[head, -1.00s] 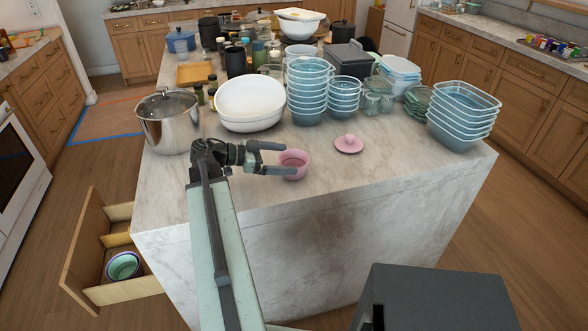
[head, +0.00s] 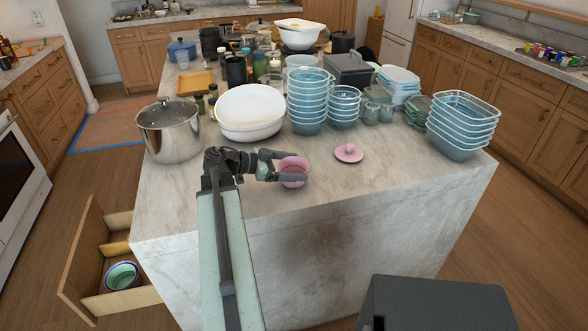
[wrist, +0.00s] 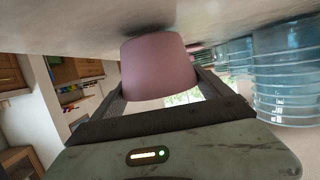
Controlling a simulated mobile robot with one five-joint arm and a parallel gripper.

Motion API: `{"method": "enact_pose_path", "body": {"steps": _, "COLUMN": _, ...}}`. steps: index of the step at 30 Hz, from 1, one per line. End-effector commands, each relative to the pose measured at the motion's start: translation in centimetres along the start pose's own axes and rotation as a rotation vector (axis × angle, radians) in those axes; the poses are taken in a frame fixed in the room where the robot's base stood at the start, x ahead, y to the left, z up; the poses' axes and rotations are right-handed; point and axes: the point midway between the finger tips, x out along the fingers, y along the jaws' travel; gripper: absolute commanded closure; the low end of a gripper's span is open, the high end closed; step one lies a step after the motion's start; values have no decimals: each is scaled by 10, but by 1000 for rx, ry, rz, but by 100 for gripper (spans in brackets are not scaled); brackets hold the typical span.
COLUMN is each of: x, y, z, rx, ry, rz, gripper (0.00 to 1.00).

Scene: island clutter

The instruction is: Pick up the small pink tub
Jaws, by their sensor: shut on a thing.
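The small pink tub (head: 292,165) stands open-topped near the front edge of the marble island. My gripper (head: 292,169) reaches it from the left, with one finger on its far side and one on its near side. In the wrist view the pink tub (wrist: 158,66) sits between the two fingers (wrist: 160,88), which are shut on its sides. The tub appears to be still on the counter or very close to it; I cannot tell which. A pink lid (head: 349,153) with a knob lies on the counter to the right of the tub.
A large white bowl (head: 249,112), a steel pot (head: 169,130) and stacked blue glass bowls (head: 308,100) stand behind the gripper. More glass containers (head: 462,124) stand at the right. An open drawer (head: 90,255) juts out at lower left. The counter's front right is clear.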

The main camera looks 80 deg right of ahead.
Motion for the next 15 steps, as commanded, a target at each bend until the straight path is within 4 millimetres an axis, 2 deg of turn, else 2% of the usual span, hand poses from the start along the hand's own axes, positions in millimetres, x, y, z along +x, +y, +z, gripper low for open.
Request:
{"method": "enact_pose_path", "body": {"steps": 1, "x": -4, "y": 0, "z": -13, "rx": 0, "ry": 0, "rz": 0, "gripper": 55}}
{"method": "enact_pose_path", "body": {"steps": 9, "x": -21, "y": 0, "z": -68, "rx": 0, "ry": 0, "rz": 1, "gripper": 55}}
{"method": "enact_pose_path", "body": {"steps": 12, "x": -26, "y": 0, "z": -84, "rx": 0, "ry": 0, "rz": 1, "gripper": 55}}
{"method": "enact_pose_path", "body": {"steps": 15, "x": -27, "y": 0, "z": -91, "rx": 0, "ry": 0, "rz": 1, "gripper": 55}}
